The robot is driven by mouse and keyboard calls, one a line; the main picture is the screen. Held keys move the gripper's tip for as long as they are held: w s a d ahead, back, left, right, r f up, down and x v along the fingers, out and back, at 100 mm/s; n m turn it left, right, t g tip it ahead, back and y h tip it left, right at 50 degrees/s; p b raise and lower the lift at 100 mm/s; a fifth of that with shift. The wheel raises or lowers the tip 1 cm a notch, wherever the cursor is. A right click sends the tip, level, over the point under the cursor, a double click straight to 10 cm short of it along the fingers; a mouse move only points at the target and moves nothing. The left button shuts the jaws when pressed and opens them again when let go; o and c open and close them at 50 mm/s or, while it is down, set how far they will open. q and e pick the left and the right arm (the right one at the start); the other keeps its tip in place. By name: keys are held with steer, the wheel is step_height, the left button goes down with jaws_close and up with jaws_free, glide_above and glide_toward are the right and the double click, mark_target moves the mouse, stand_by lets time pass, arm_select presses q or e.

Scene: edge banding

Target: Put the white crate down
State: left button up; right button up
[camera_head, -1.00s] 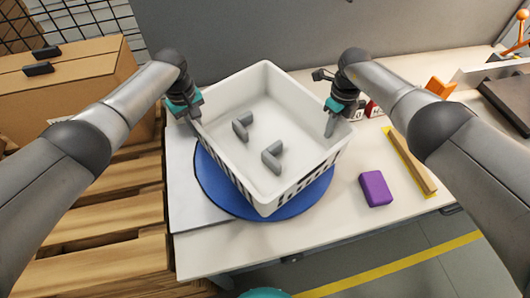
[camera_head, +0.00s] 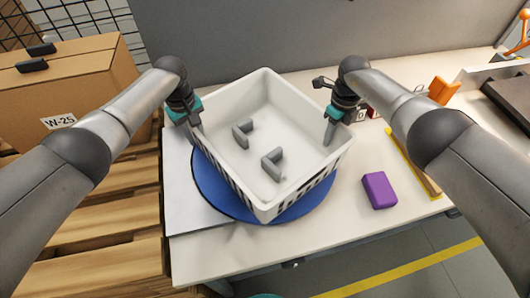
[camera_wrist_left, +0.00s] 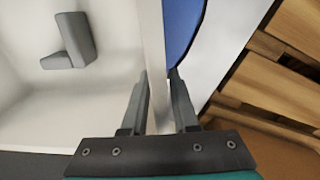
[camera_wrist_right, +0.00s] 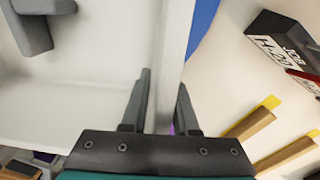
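The white crate (camera_head: 290,108) is an open box with slotted sides, turned with one corner toward me. It is over the round blue mat (camera_head: 212,186); I cannot tell whether its base touches it. Two grey L-shaped pieces (camera_head: 243,132) (camera_head: 272,165) lie inside. My left gripper (camera_head: 194,119) is shut on the crate's left wall, one finger on each side of it (camera_wrist_left: 158,90). My right gripper (camera_head: 331,132) is shut on the right wall the same way (camera_wrist_right: 164,105). The crate hides most of the mat.
The pale table (camera_head: 330,236) has free room in front of the crate. A purple block (camera_head: 379,190) and a wooden strip with yellow edge (camera_head: 412,162) lie to the right. A cardboard box (camera_head: 85,88) on a wooden pallet (camera_head: 110,220) is at left. A grey panel (camera_head: 300,35) stands behind.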

arm_select(q)
steer(key=shift+o, duration=0.6)
steer(key=shift+d, duration=0.1)
arm_select(e)
steer(key=shift+o, duration=0.6)
steer(key=shift+a, duration=0.1)
steer(key=r, duration=1.2)
steer(key=shift+w+d, duration=0.2)
arm_select(q)
step_height(320, 180, up, 12)
steer(key=shift+s+a, duration=0.15)
steer(key=shift+a, duration=0.1)
